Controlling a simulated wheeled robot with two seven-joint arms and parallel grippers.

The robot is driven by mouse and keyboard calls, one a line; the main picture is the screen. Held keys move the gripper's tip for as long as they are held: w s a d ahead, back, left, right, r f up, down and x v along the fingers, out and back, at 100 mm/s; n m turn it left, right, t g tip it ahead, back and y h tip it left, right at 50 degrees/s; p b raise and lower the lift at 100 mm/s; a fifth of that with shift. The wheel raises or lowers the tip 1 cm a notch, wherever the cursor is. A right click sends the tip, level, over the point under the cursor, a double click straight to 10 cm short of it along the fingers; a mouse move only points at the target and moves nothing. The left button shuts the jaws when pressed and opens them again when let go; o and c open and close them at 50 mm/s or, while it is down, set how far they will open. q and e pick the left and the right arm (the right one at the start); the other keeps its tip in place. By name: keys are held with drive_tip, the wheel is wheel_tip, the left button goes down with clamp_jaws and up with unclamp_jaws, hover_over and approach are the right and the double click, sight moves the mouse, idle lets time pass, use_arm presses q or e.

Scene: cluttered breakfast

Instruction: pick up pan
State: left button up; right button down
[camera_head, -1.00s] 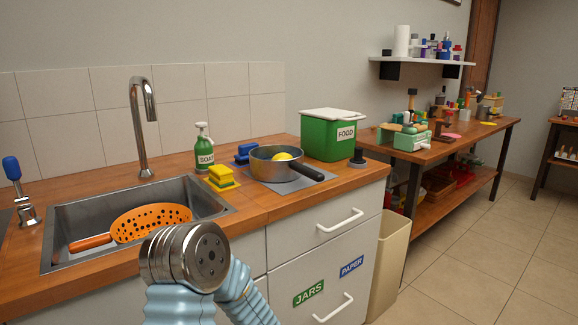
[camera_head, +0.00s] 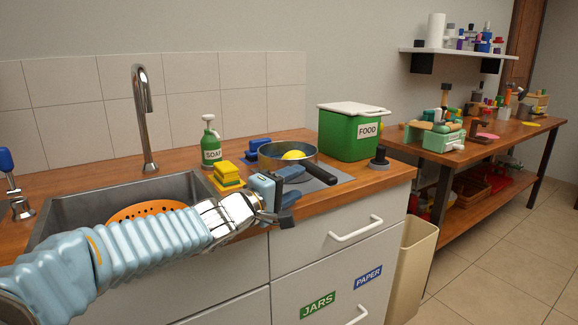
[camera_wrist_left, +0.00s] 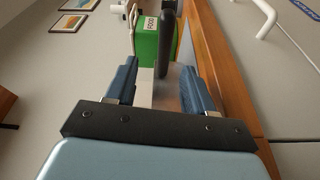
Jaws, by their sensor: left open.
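The grey pan (camera_head: 270,157) sits on the counter's right part, on a flat grey plate, with a yellow round thing (camera_head: 294,155) inside. Its black handle (camera_head: 291,172) points toward the front right. My left gripper (camera_head: 281,198) is open and empty at the counter's front edge, just in front of the pan. In the left wrist view, the dark handle (camera_wrist_left: 166,45) stands ahead, between the open fingers of my left gripper (camera_wrist_left: 160,72), and appears beyond their tips. The pan's bowl is mostly hidden there. My right gripper is not in view.
A yellow sponge stack (camera_head: 227,175) and a green soap bottle (camera_head: 211,143) stand left of the pan, near the sink (camera_head: 70,212). The green food bin (camera_head: 347,136) stands behind to the right, with a dark round-based object (camera_head: 379,160) beside it.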

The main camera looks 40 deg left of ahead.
use_arm(q)
drive_tip(key=shift+s+a+f+n+y, duration=0.15)
drive_tip(key=shift+s+a+n+y, duration=0.1)
drive_tip(key=shift+a+n, duration=0.25)
drive_tip(key=shift+s+a+f+n+y, duration=0.15)
drive_tip(key=shift+a+n+y, duration=0.1)
drive_tip(key=shift+a+n, duration=0.2)
drive_tip(key=shift+a+f, duration=0.1)
drive_tip(key=shift+a, duration=0.15)
drive_tip(key=b, duration=0.1)
approach(315, 164)
drive_tip(key=w, duration=0.2)
drive_tip(key=w+f, duration=0.1)
drive_tip(key=w, duration=0.1)
drive_tip(key=shift+a+f, duration=0.1)
drive_tip(key=shift+f, duration=0.05)
drive_tip(key=w+b, duration=0.1)
drive_tip(key=w, duration=0.5)
drive_tip(key=shift+w, duration=0.15)
clamp_jaws()
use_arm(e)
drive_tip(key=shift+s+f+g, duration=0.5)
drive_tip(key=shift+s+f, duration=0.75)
use_arm(q)
drive_tip(key=shift+r, duration=0.2)
